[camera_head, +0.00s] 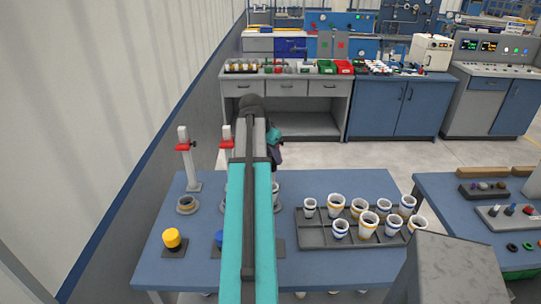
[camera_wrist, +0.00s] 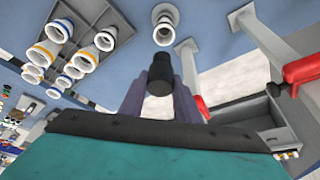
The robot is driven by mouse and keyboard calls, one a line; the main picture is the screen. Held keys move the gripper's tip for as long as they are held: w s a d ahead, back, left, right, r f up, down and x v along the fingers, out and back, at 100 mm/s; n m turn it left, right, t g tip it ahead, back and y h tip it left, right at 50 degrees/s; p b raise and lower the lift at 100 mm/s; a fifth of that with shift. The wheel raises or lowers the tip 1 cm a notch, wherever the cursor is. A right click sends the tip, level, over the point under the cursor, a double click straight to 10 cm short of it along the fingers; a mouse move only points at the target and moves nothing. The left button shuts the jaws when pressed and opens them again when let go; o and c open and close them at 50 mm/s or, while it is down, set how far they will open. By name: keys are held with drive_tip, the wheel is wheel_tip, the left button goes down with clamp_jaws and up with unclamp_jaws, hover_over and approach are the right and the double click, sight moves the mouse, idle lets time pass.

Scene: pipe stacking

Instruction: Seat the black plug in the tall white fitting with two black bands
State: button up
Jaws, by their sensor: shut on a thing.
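My gripper (camera_wrist: 160,88) is shut on a black plug (camera_wrist: 158,77), which sits between its two fingers in the wrist view. A white fitting (camera_wrist: 165,15) stands just beyond the plug on the blue table, with a visible gap between them. Its bands are too small to make out clearly. In the head view my gripper (camera_head: 276,155) hangs beyond the far edge of the table, partly hidden by my arm. A sliver of a white fitting (camera_head: 275,188) shows beside the arm; the rest is hidden.
A dark tray (camera_head: 312,238) holds several white fittings with coloured bands, right of my arm. Stands with red clamps (camera_head: 185,147) rise at the table's back left. Blue table (camera_head: 320,180) is bare behind the tray.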

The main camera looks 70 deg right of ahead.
drive_tip(key=shift+f, duration=0.15)
drive_tip(key=b, duration=0.4)
hover_over(276, 185)
drive_tip(key=a, duration=0.2)
drive_tip(key=shift+w+d+f, duration=0.1)
drive_tip(key=shift+w+f, duration=0.05)
drive_tip(key=shift+f, duration=1)
drive_tip(key=shift+w+f, duration=0.15)
drive_tip(key=shift+f, duration=0.95)
drive_tip(key=shift+w+d+f, duration=0.1)
drive_tip(key=shift+w+f, duration=0.05)
drive_tip(key=shift+f, duration=1)
drive_tip(key=shift+a+f+b, duration=0.1)
drive_tip(key=shift+f+b, duration=0.7)
drive_tip(key=shift+f, duration=1.1)
idle(0.7)
drive_tip(key=o, duration=1.1)
drive_tip(key=shift+o, duration=0.2)
drive_tip(key=shift+r, duration=0.1)
